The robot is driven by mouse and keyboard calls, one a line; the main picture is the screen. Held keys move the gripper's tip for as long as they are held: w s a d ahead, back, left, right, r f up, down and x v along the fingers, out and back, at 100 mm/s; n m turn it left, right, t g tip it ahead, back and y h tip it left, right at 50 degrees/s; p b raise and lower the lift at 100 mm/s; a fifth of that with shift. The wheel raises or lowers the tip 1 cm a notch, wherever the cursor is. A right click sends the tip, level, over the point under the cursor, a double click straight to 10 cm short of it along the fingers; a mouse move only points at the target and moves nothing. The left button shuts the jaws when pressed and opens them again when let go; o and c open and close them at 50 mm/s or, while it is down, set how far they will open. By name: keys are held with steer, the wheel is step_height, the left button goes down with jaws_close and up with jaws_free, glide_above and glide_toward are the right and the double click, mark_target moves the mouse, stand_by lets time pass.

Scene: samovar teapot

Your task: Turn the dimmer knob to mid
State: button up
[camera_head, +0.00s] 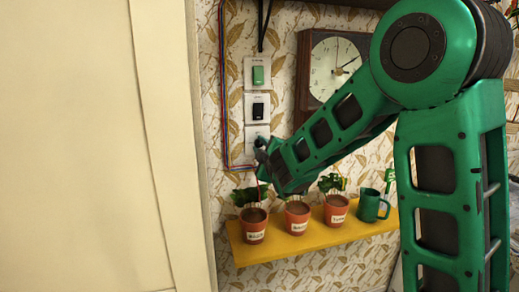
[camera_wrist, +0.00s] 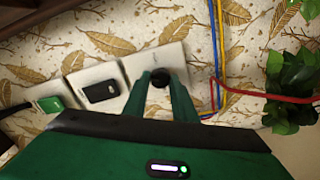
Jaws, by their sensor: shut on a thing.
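The dimmer knob (camera_wrist: 160,79) is a small black round knob on a white wall plate (camera_wrist: 172,57) in the wrist view. My gripper (camera_wrist: 160,84) has its two green fingers on either side of the knob, shut on it. In the head view my gripper (camera_head: 262,150) reaches the lowest of three wall plates (camera_head: 252,133). There the knob is hidden behind the gripper. The knob's pointer or marking is too small to read.
A green switch (camera_head: 258,75) and a black switch (camera_head: 258,110) sit above on the same wall. Red and blue cables (camera_head: 222,100) run beside the plates. Below, a yellow shelf (camera_head: 310,244) holds several potted plants and a green mug (camera_head: 370,206). A clock (camera_head: 333,68) hangs to the right.

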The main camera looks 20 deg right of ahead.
steer(key=shift+a+f+n, duration=0.1)
steer(key=shift+f+n, duration=0.05)
steer(key=shift+n, duration=1)
steer(key=shift+a+f+n, duration=0.1)
steer(key=shift+n, duration=1.05)
steer(key=shift+f, duration=0.1)
steer(key=o, duration=1)
steer(key=shift+d, duration=0.1)
steer(key=shift+s, duration=0.2)
steer(key=s, duration=1)
steer(key=shift+s, duration=0.2)
